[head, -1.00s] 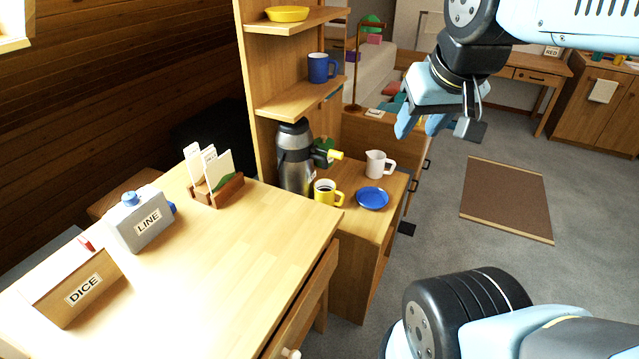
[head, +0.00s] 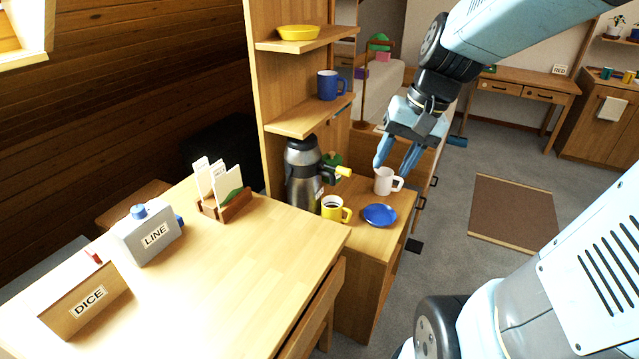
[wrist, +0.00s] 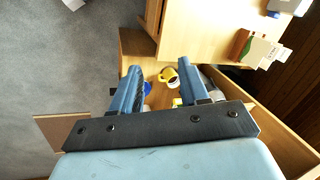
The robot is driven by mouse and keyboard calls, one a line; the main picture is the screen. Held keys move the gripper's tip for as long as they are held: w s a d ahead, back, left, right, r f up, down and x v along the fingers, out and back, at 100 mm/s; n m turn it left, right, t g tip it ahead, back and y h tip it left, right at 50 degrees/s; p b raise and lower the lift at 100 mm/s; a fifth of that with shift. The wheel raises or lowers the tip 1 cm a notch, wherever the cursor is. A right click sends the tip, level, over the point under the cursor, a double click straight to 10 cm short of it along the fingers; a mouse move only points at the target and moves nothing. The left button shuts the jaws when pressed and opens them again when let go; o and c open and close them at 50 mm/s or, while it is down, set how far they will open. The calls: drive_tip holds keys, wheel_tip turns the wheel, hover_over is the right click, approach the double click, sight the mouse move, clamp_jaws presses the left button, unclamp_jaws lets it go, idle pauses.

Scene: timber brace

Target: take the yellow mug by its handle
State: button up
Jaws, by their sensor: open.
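The yellow mug (head: 333,208) stands upright on the low wooden cabinet, with dark contents and its handle toward the right in the head view. In the wrist view the yellow mug (wrist: 168,75) shows between and beyond the fingers. My gripper (head: 393,170) is open and empty, above and to the right of the mug, its fingers pointing down near the white pitcher (head: 384,181). Its two blue fingers also show in the wrist view (wrist: 160,82). In the head view the fingertips overlap the pitcher's top; I cannot tell if they touch.
A steel flask (head: 303,175) stands just behind the mug, with a yellow-tipped part jutting right. A blue plate (head: 380,215) lies right of the mug. A shelf with a blue mug (head: 331,86) and a yellow bowl (head: 298,33) rises behind. The desk (head: 235,265) is in front.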

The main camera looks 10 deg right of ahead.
drive_tip(key=w+d+f+m+y, duration=0.3)
drive_tip(key=w+f+m+y, duration=0.8)
drive_tip(key=w+f, duration=0.65)
drive_tip(key=d+f+m+t, duration=0.3)
drive_tip(key=f+m+t, duration=0.1)
drive_tip(key=f, duration=0.4)
drive_tip(key=w+d+f+m+t+h, duration=0.1)
drive_tip(key=d+f+m+t, duration=0.2)
drive_tip(key=f, duration=0.6)
drive_tip(key=w+d+f+m+t+h, duration=0.1)
drive_tip(key=d+f+m+t, duration=0.1)
drive_tip(key=f+m+t, duration=0.3)
drive_tip(key=shift+w+d+f+m, duration=0.1)
drive_tip(key=shift+d+f+m, duration=0.1)
drive_tip(key=shift+f+m, duration=0.5)
drive_tip(key=shift+d+f+m, duration=0.2)
drive_tip(key=shift+f+m, duration=0.1)
drive_tip(key=shift+f, duration=0.8)
approach(337, 213)
drive_tip(key=w, duration=0.1)
drive_tip(key=w+f, duration=0.1)
drive_tip(key=w, duration=0.1)
drive_tip(key=w+a, duration=0.1)
drive_tip(key=w, duration=0.1)
drive_tip(key=shift+w+f, duration=0.2)
drive_tip(key=shift+f, duration=0.15)
drive_tip(key=shift+c, duration=0.2)
clamp_jaws()
